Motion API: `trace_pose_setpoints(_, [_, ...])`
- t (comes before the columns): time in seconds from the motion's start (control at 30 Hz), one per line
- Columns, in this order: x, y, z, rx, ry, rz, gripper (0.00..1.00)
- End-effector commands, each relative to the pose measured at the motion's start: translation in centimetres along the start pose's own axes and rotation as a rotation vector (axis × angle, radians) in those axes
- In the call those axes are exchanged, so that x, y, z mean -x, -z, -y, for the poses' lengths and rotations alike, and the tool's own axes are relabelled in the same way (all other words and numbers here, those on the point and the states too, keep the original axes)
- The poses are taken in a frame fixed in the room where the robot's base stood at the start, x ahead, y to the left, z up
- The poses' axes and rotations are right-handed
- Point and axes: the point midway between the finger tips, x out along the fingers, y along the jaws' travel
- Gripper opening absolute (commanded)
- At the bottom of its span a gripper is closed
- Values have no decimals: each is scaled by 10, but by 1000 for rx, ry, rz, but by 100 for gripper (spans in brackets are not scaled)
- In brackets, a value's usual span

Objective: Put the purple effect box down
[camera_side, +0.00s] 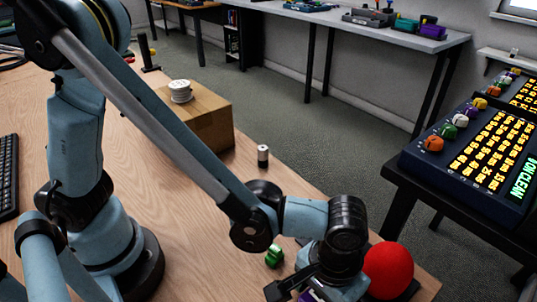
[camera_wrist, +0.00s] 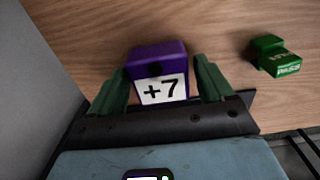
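The purple effect box (camera_wrist: 157,58) has a white face marked "+7". In the wrist view it sits between the two green fingers of my gripper (camera_wrist: 160,82), one on each side and very close to its sides. Whether the fingers press on it or stand slightly apart is unclear. In the side view my gripper (camera_side: 301,291) is low at the front edge of the picture, where only a sliver of purple shows. I cannot tell whether the box touches the wooden table (camera_side: 190,235).
A small green box (camera_wrist: 275,55) lies beside my gripper; it also shows in the side view (camera_side: 274,256). A red ball (camera_side: 388,270) is close on the right. A battery-like cylinder (camera_side: 262,155) and a cardboard box (camera_side: 205,120) stand farther back. Bare wood lies left of my gripper.

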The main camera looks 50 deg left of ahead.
Motion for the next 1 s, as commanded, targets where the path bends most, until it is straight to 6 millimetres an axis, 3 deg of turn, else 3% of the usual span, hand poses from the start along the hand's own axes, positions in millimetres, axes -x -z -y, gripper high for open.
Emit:
trace_pose_setpoints(0.47, [7,0,0,0,0,0,92])
trace_pose_setpoints(1.0, [88,0,0,0,0,0,92])
